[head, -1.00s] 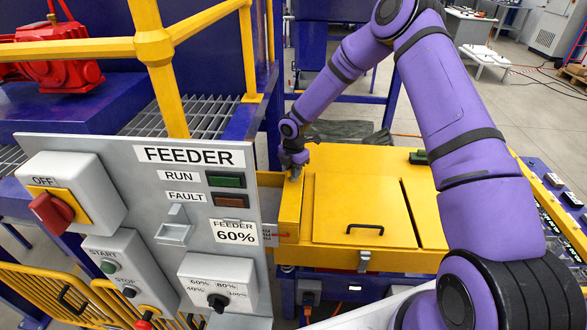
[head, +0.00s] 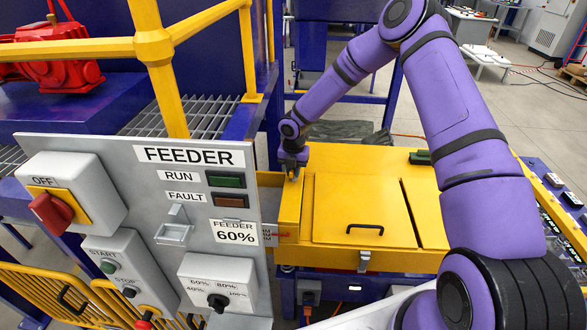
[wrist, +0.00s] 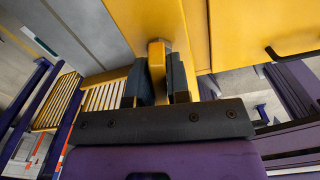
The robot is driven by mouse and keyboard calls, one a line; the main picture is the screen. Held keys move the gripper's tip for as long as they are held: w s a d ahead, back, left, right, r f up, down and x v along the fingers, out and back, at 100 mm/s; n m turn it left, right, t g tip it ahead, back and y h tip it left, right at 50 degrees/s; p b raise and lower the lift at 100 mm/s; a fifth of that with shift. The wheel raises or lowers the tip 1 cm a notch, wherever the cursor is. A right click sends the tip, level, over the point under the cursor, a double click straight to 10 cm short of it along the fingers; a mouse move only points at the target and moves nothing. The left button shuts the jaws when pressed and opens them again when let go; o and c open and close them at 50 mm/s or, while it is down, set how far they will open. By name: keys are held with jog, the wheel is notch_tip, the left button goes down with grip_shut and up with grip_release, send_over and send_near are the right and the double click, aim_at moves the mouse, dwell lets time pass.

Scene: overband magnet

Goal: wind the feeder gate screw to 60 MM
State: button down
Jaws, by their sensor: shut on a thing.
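My gripper (head: 292,172) is at the left end of the yellow feeder housing, pointing down. In the wrist view my gripper (wrist: 161,82) has its two dark fingers closed on both sides of a yellow bar-like handle (wrist: 156,58), which seems to be that of the gate screw. The screw's thread is hidden. A small grey scale plate (head: 270,234) with a red mark (head: 282,235) shows between the panel and the housing. Its numbers are too small to read.
The grey FEEDER panel (head: 150,185) stands close on the left, with a red OFF switch (head: 50,212), a selector knob (head: 218,301) and a sign reading 60%. The yellow housing (head: 340,170) has a black-handled lid (head: 365,205). A yellow rail (head: 152,48) rises behind the panel.

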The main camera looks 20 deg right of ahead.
jog(key=n, duration=0.4)
jog(key=c, duration=1)
grip_release()
notch_tip(320, 180, up, 11)
jog(key=shift+f, duration=0.15)
jog(key=shift+c, duration=0.9)
jog(key=shift+f+m, duration=0.6)
jog(key=shift+f, duration=4.75)
